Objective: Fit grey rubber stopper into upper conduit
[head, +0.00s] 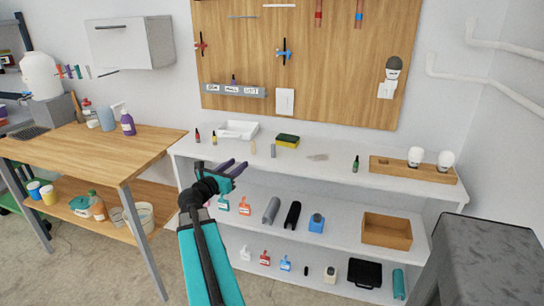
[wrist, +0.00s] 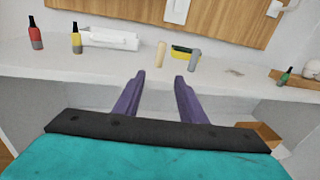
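A small grey cylinder (head: 273,150), which looks like the grey rubber stopper, stands on the white top shelf in front of a yellow-green sponge. It also shows in the wrist view (wrist: 194,60), just beyond the right fingertip. Two white conduits run along the right wall. The upper conduit (head: 505,43) has its end at upper left, and whether that end is open is too small to tell. My gripper (head: 234,168) is open and empty in front of the shelf, left of the grey cylinder. Its purple fingers (wrist: 159,78) are spread apart in the wrist view.
A tan cylinder (head: 253,147) stands left of the grey one, and the sponge (head: 288,140) lies behind. A white tray (head: 238,130) and small bottles are farther left. The lower conduit (head: 490,80) runs below the upper. A dark grey block (head: 480,260) stands at front right.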

